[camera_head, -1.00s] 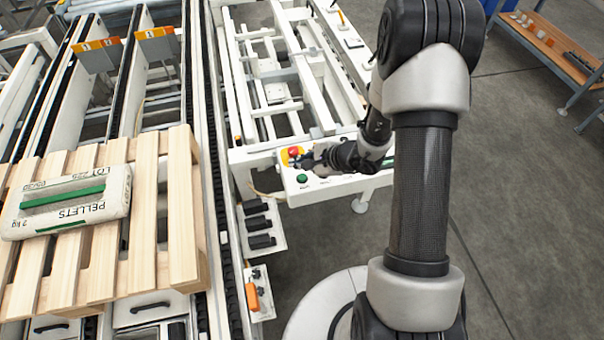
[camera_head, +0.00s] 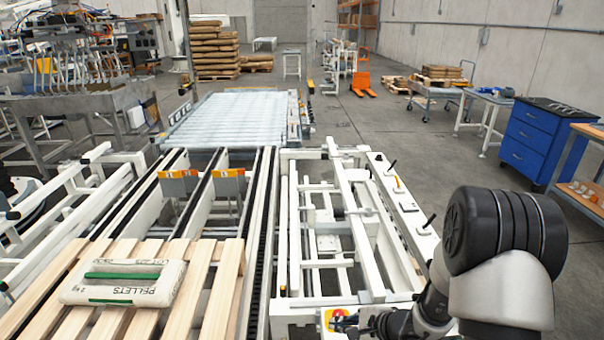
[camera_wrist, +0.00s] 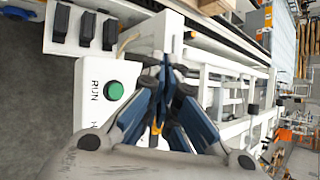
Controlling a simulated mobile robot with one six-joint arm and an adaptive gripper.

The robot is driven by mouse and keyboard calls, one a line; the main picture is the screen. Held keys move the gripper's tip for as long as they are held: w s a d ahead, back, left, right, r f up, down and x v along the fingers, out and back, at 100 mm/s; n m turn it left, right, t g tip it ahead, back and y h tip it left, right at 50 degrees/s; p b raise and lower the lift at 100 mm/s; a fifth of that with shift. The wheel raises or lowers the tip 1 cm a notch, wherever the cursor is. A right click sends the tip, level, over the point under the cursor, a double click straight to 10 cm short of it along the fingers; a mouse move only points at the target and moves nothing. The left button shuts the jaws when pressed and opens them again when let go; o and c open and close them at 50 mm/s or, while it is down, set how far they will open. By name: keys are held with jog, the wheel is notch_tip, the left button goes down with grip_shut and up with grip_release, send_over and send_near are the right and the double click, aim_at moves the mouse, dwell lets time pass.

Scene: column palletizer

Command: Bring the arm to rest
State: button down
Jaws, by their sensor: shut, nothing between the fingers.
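My gripper (camera_wrist: 165,68) is shut and empty in the wrist view, its blue-grey fingers together over the white control panel (camera_wrist: 92,72). The green RUN button (camera_wrist: 114,90) is just left of the fingers, apart from them in the picture. In the head view my gripper (camera_head: 362,326) is small and low, beside the yellow-and-red stop button (camera_head: 339,319). I cannot tell whether it touches the panel. My arm fills the lower right corner, and its lower links are out of frame.
A pellets bag (camera_head: 124,281) lies on a wooden pallet (camera_head: 232,285) at lower left. White machine frames (camera_head: 292,240) and the conveyor (camera_head: 225,118) extend ahead. A blue drawer cabinet (camera_head: 535,140) stands at right. The grey floor (camera_head: 400,150) between is mostly clear.

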jog(key=s+a+r+n+g, duration=0.1)
jog(key=s+a+r+n, duration=0.2)
jog(key=r, duration=0.3)
jog(key=s+a+r+n+g+y, duration=0.1)
jog(key=s+a+r+n, duration=0.25)
jog(key=r, duration=0.25)
jog(key=s+a+r+n+g, duration=0.1)
jog(key=s+a+r+n, duration=0.2)
jog(key=r, duration=0.4)
jog(key=s+d+r+n+h, duration=0.3)
jog(key=s+d+r+n, duration=0.1)
jog(key=s, duration=0.4)
jog(key=s+d+r+n+h, duration=0.4)
jog(key=s+d, duration=0.3)
jog(key=s, duration=0.2)
jog(key=shift+s+d+t+h, duration=0.15)
jog(key=shift+s+t+h, duration=0.15)
jog(key=shift+t, duration=0.1)
dwell(3.0)
